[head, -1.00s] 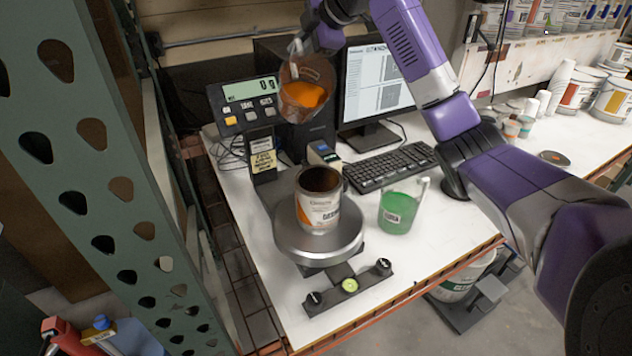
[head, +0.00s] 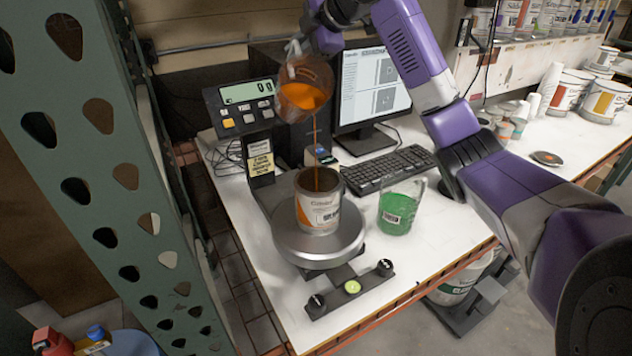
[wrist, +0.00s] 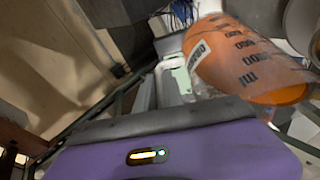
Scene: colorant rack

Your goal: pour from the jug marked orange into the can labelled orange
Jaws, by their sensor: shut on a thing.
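The orange jug (head: 306,92) is held tilted in the air above the scale, and a thin orange stream (head: 315,150) runs down from it into the open can. My gripper (head: 293,48) is shut on the jug at its handle side; its fingers are partly hidden. In the wrist view the jug (wrist: 245,65) shows measuring marks and a white label, with orange liquid inside. The can (head: 318,212), with a white and orange label, stands upright on the round scale plate (head: 345,245). Its label text is too small to read surely. The scale display (head: 248,92) reads 0 g.
A green jug (head: 398,210) stands on the table right of the can. A keyboard (head: 388,168) and monitor (head: 372,90) are behind. A green perforated post (head: 80,180) stands close on the left. Several cans (head: 603,100) stand at the far right.

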